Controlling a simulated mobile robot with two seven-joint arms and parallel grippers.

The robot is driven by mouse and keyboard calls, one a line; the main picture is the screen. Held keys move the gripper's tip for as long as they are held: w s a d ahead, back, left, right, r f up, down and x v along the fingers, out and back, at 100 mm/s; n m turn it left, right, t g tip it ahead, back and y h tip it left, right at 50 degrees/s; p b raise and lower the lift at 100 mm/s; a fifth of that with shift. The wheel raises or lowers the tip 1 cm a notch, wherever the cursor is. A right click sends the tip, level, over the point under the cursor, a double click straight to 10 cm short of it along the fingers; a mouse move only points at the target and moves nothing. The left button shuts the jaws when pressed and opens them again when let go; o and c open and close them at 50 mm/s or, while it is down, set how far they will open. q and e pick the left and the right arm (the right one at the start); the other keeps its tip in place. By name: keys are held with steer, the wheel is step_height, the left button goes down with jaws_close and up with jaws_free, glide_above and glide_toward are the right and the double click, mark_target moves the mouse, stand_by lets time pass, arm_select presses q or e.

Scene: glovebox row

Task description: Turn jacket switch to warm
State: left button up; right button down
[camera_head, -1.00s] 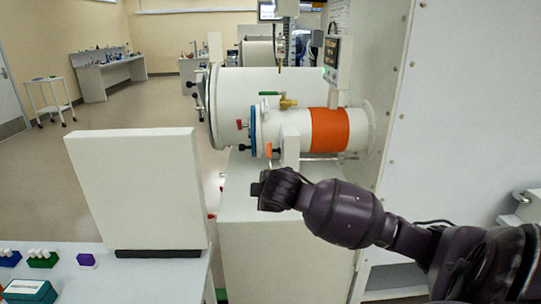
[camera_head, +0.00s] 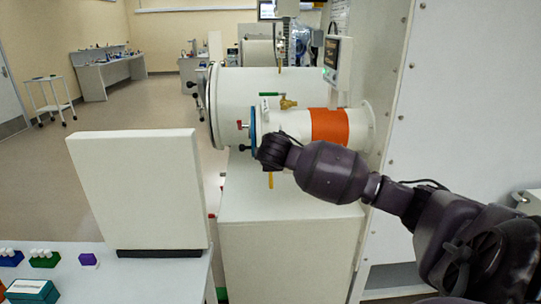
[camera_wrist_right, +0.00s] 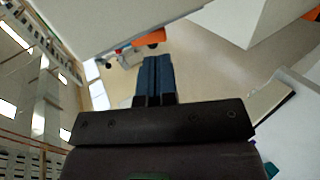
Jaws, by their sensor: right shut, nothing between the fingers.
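An orange jacket band (camera_head: 330,126) wraps the small white horizontal cylinder (camera_head: 297,122) in the head view. I cannot pick out a jacket switch or its marking for certain. My right gripper (camera_head: 270,150) is in front of the cylinder's blue-ringed left end, its fingers largely hidden behind the wrist. A narrow yellow-orange strip (camera_head: 270,181) shows just below it. In the right wrist view my dark blue fingers (camera_wrist_right: 153,78) are shut and empty. An orange piece (camera_wrist_right: 150,38) lies just beyond their tips; I cannot tell whether they touch. My left gripper is not in view.
A display box (camera_head: 332,54) with a green light stands above the cylinder. A brass valve (camera_head: 288,103) and a red knob (camera_head: 239,124) are close by. A white upright panel (camera_head: 140,190) stands at left. Open floor (camera_head: 60,165) lies beyond it.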

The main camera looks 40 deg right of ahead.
arm_select(q)
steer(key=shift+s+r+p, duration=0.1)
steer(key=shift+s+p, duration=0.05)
steer(key=shift+p, duration=0.15)
arm_select(e)
steer(key=shift+x, duration=2.5)
steer(key=shift+f, duration=0.1)
arm_select(q)
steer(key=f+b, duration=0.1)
steer(key=b, duration=0.1)
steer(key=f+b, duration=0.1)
steer(key=b, duration=0.1)
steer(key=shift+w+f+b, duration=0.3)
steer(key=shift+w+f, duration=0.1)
arm_select(e)
steer(key=t+h, duration=0.1)
steer(key=f+t+h, duration=0.1)
steer(key=t, duration=0.1)
steer(key=shift+w+d+f+t+h, duration=0.1)
steer(key=shift+w+d+t+h, duration=0.05)
steer(key=shift+d+t+h, duration=0.2)
steer(key=shift+a, duration=0.1)
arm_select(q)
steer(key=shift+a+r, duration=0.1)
arm_select(e)
steer(key=shift+f, duration=0.1)
